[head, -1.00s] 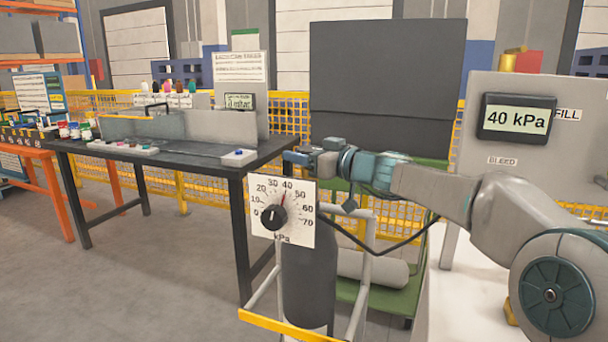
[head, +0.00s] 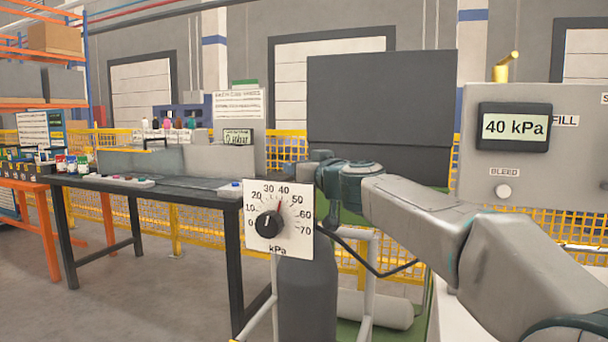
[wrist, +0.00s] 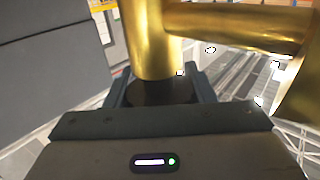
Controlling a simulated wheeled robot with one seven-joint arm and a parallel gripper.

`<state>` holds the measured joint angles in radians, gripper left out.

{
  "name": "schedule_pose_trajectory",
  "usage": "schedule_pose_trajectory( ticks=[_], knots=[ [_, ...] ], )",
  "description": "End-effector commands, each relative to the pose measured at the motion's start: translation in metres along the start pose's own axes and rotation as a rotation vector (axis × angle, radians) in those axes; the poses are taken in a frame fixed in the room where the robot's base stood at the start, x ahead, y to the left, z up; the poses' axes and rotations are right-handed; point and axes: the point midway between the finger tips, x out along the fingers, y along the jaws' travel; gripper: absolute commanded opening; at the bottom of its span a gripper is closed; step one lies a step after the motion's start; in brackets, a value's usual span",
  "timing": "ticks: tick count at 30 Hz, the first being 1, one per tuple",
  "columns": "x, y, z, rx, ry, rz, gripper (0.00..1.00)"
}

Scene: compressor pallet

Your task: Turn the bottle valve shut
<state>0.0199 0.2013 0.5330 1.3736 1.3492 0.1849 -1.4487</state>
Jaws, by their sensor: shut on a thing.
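In the wrist view, my gripper (wrist: 163,92) has its two fingers on either side of a dark round knob (wrist: 160,93) under a brass valve body (wrist: 158,40). The fingers are shut on this valve knob, and the brass body hides part of it. In the head view, my gripper (head: 325,185) is at the top of the dark bottle (head: 308,300), beside the upper right of the dial plate. Its fingertips and the valve are hidden there. The white kPa dial plate (head: 300,245) has a black knob (head: 269,224) and a red needle near 40.
A display (head: 514,127) on the grey panel at right reads 40 kPa, with FILL and BLEED labels. A dark workbench (head: 190,192) stands at left. Pale frame tubes (head: 369,300) and a black hose are close to the bottle. A dark board (head: 382,115) stands behind.

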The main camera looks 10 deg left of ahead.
Motion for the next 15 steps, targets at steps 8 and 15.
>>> schedule_pose_trajectory(
  ticks=[8,15],
  knots=[
    [0.0002,-0.0005,0.0001,-0.001,0.0,0.039,0.26],
    [0.0002,0.0003,-0.0001,0.0,0.0,0.047,0.26]
  ],
)
